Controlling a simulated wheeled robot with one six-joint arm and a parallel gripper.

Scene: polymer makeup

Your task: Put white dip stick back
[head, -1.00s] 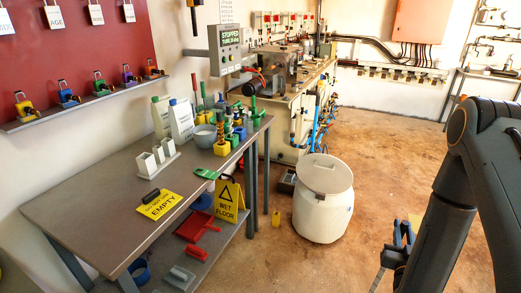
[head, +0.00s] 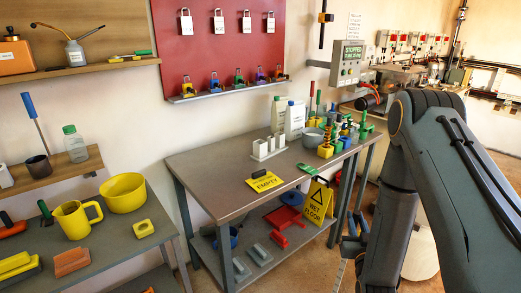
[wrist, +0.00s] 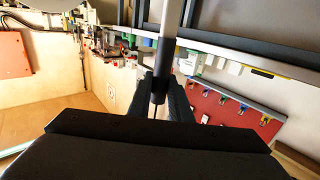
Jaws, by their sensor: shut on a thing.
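My gripper (head: 353,242) is low in the head view, beside the right end of the grey table and partly hidden by my arm. A pale, thin strip, seemingly the white dip stick (head: 340,274), hangs below it and runs out of the picture. In the wrist view my gripper (wrist: 160,95) is shut on a dark, round, handle-like part that runs up between its fingers. I cannot tell clearly how this joins the pale strip. The white drum (head: 421,256) is mostly hidden behind my arm.
A side table (head: 108,236) with a yellow mug (head: 76,218) is at left.

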